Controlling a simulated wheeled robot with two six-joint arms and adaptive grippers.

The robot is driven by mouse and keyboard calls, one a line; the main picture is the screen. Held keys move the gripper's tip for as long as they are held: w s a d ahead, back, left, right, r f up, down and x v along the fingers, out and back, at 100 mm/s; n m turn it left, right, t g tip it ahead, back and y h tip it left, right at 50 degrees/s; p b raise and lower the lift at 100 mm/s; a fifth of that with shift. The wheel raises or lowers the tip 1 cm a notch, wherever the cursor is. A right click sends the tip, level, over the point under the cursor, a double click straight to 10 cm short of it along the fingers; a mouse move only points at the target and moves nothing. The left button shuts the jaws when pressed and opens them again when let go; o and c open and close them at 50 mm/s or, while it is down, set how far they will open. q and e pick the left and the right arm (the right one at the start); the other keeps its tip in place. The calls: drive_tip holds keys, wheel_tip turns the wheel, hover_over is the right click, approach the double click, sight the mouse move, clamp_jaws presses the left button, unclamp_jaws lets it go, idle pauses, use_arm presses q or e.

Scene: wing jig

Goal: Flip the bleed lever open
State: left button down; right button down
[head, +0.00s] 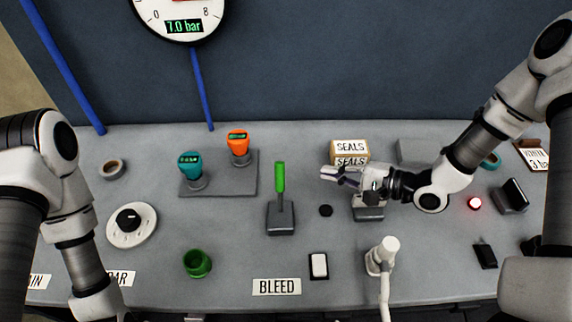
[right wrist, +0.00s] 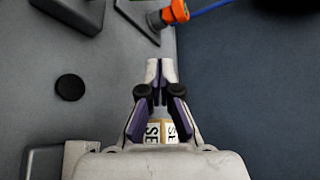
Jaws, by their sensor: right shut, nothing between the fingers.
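The lever (head: 280,178) has a green handle and stands upright on a dark grey base (head: 281,218), mid-table, behind the BLEED label (head: 277,287). Part of its base (right wrist: 75,10) shows at the top left of the right wrist view; the handle is not seen there. My right gripper (head: 324,172) is shut and empty, to the right of the green handle and apart from it, in front of the SEALS box. Its closed fingertips (right wrist: 161,68) also show in the right wrist view. My left arm is at the left; its gripper is out of the picture.
A SEALS box (head: 349,148) stands just behind my right gripper. Orange (head: 238,142) and teal (head: 190,164) tools stand on a plate (head: 222,187) left of the lever. A black disc (head: 326,211), a white rocker switch (head: 318,265) and a green cup (head: 197,263) are nearby.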

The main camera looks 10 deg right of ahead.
sight(280, 185)
drive_tip(key=shift+s+r, duration=0.1)
drive_tip(key=shift+a, duration=0.1)
drive_tip(key=p+x, duration=0.2)
drive_tip(key=x, duration=0.7)
drive_tip(key=shift+r, duration=0.15)
drive_tip(key=shift+w+a+p, duration=0.25)
drive_tip(key=shift+a+p, duration=0.15)
drive_tip(key=shift+a, duration=0.2)
drive_tip(key=s, duration=0.1)
drive_tip(key=s+r+p, duration=0.1)
drive_tip(key=s+a, duration=0.1)
drive_tip(key=shift+r, duration=0.2)
drive_tip(key=shift+w, duration=0.1)
